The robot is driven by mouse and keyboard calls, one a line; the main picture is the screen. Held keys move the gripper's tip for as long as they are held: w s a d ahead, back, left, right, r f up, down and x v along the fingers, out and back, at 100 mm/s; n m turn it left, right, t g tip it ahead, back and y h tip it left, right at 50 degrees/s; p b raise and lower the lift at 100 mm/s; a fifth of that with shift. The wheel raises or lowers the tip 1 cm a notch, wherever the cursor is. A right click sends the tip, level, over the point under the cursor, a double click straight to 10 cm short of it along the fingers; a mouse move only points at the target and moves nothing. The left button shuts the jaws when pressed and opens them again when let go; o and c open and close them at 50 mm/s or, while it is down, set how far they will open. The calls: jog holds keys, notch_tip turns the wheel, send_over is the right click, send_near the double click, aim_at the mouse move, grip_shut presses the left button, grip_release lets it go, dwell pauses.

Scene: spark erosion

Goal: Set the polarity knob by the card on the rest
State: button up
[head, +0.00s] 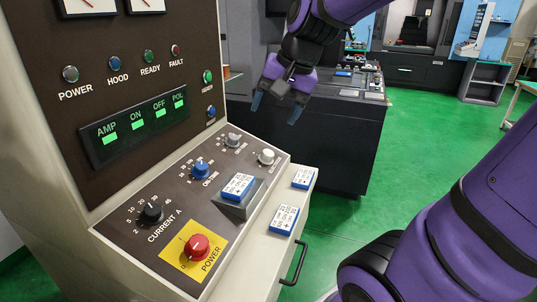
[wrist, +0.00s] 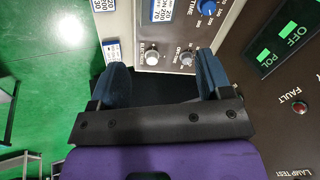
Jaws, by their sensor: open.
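The polarity knob seems to be the pale knob (head: 266,157) at the panel's far right corner. In the wrist view a pale knob (wrist: 152,58) lies between my fingertips, with lettering too small to read surely. A blue-edged white card (head: 238,186) lies on the sloped rest (head: 246,204) on the console; its print is too small to read in the head view. In the wrist view a card (wrist: 160,12) is cut off at the top edge. My gripper (head: 277,108) is open and empty above and beyond the knob, fingers pointing down.
A grey off-time knob (head: 233,140), blue on-time knob (head: 201,169), black current knob (head: 152,212) and red power knob (head: 197,247) share the panel. Two more cards (head: 303,177) (head: 284,219) lie on the ledge. A drawer handle (head: 294,264) juts out below.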

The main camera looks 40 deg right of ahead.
jog(key=w+d+f+m+y, duration=0.1)
jog(key=w+d+f+m, duration=0.25)
jog(key=w, duration=0.25)
jog(key=w+d+f+m, duration=0.3)
jog(key=w+d+m, duration=0.15)
jog(key=w, duration=0.25)
jog(key=m, duration=0.8)
send_near(269, 152)
jog(key=x, duration=1)
jog(key=shift+a+f, duration=0.1)
jog(key=shift+f, duration=0.05)
jog(key=c, duration=0.9)
